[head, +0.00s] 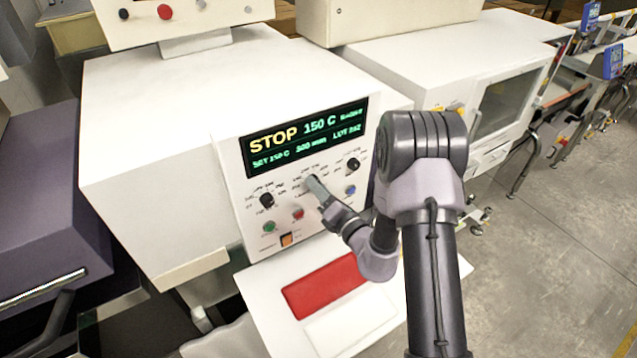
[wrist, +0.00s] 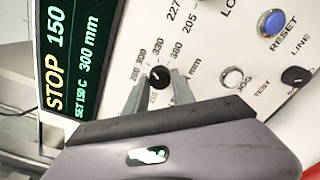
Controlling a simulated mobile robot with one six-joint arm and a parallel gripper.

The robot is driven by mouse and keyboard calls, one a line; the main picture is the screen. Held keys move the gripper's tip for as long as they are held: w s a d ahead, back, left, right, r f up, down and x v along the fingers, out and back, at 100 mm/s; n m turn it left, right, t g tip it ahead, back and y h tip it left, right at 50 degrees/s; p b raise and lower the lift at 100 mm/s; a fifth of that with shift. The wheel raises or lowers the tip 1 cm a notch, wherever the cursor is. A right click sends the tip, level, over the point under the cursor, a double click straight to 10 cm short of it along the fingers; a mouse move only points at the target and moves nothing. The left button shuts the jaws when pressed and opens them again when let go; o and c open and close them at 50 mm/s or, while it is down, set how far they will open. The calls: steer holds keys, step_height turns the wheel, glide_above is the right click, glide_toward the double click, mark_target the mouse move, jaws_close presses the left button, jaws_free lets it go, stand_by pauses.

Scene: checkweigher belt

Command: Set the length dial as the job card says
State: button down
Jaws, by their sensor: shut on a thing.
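The length dial (wrist: 159,75) is a small black round knob in the wrist view, with a ring of numbers including 280, 300, 330 and 380 around it. My gripper (head: 316,186) is at the middle dial of the control panel in the head view, where it covers the knob. In the wrist view its two grey fingers lie on either side of the knob and are shut on it. The display (head: 306,137) reads STOP, 150 C, SET 150 C and 300 mm; it also shows in the wrist view (wrist: 71,62). I cannot make out a readable job card.
Other black dials stand left (head: 267,200) and right (head: 353,164) of the gripper. Green (head: 269,227), red (head: 298,213) and blue (head: 350,190) buttons and an orange switch (head: 287,239) are close by. A white shelf with a red panel (head: 325,285) lies below.

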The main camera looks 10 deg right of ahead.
steer(key=m+p, duration=0.6)
steer(key=m, duration=0.7)
steer(key=shift+r+p, duration=0.1)
steer(key=shift+p, duration=0.25)
steer(key=shift+m, duration=0.4)
steer(key=c, duration=1.1)
jaws_free()
steer(key=shift+o, duration=0.2)
steer(key=b+v, duration=0.4)
steer(key=v, duration=1.3)
steer(key=shift+s, duration=0.2)
